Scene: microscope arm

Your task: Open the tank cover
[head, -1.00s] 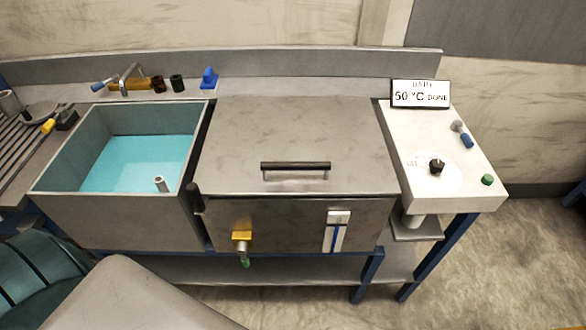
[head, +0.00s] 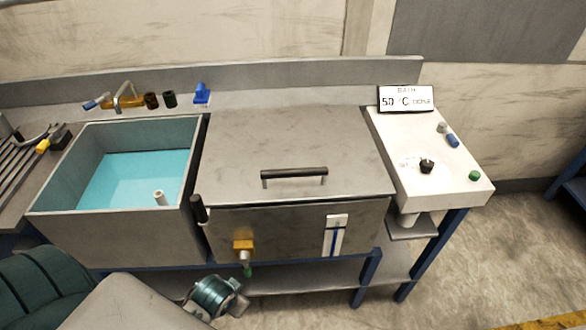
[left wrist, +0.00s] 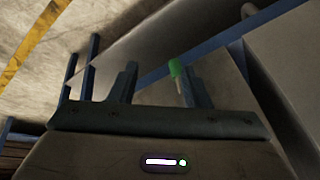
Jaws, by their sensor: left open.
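The tank cover (head: 290,130) is a flat grey metal lid lying closed on the middle tank. Its dark bar handle (head: 294,172) runs along the front part of the lid. My left gripper (left wrist: 158,80) is open and empty in the left wrist view, low by the tank's front. A green tip (left wrist: 176,67) shows beside its right finger; I cannot tell if they touch. In the head view, part of my left arm shows at the bottom, below the tank front, and its fingers cannot be made out. My right gripper is not in view.
An open basin (head: 60,190) of blue liquid stands left of the covered tank. A yellow valve (head: 243,247) sticks out of the tank front. A white panel (head: 450,185) with a knob (head: 427,166) stands right, below a "50 °C DONE" sign (head: 405,99). A shelf (head: 330,278) runs underneath.

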